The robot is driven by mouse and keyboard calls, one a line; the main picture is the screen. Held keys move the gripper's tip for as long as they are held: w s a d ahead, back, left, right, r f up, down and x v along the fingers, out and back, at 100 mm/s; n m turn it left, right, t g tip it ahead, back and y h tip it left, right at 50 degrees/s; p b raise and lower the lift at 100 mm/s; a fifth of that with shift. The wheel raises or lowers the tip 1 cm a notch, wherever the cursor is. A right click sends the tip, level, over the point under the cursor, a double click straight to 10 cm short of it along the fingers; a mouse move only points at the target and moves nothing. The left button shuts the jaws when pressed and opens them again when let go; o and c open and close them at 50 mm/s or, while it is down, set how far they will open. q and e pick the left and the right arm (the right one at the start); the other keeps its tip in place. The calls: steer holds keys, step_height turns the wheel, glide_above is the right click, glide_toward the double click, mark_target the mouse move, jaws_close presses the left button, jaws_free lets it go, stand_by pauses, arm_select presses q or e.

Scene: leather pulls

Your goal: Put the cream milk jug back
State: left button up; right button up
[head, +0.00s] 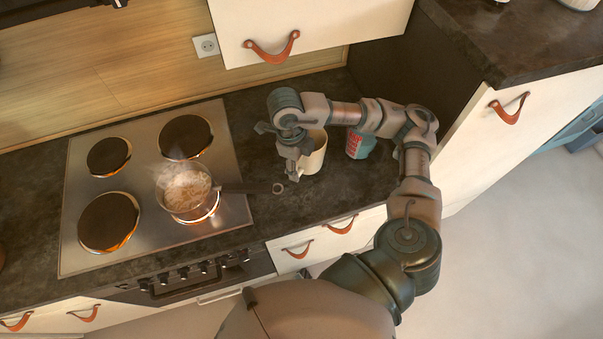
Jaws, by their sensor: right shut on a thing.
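The cream milk jug (314,157) is over the dark counter, right of the hob, partly hidden behind my right gripper. My right gripper (293,171) points down at the jug's left side and is shut on it, near the handle. I cannot tell whether the jug's base touches the counter. My left gripper is out of view.
A pan (184,188) with steaming contents stands on a hob burner, its handle reaching right towards my gripper. A red and teal container (360,145) stands behind my right forearm. An upper cabinet (310,25) hangs above. The front counter (330,200) is clear.

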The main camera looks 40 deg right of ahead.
steer(key=shift+d+f, duration=0.2)
steer(key=shift+f, duration=0.8)
steer(key=f, duration=0.3)
steer(key=shift+d+f, duration=0.25)
steer(key=shift+f, duration=0.1)
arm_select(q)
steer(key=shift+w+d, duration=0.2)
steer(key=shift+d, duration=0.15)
arm_select(e)
steer(key=shift+a, duration=0.2)
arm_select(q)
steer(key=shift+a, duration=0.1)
arm_select(e)
steer(key=o, duration=1.1)
steer(key=shift+a, duration=0.1)
steer(key=o, duration=0.5)
steer(key=shift+c, duration=0.2)
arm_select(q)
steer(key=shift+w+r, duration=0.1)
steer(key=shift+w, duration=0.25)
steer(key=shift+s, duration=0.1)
arm_select(e)
steer(key=shift+d, duration=0.2)
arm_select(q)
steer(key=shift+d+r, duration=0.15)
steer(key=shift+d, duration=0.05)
arm_select(e)
steer(key=shift+r, duration=0.1)
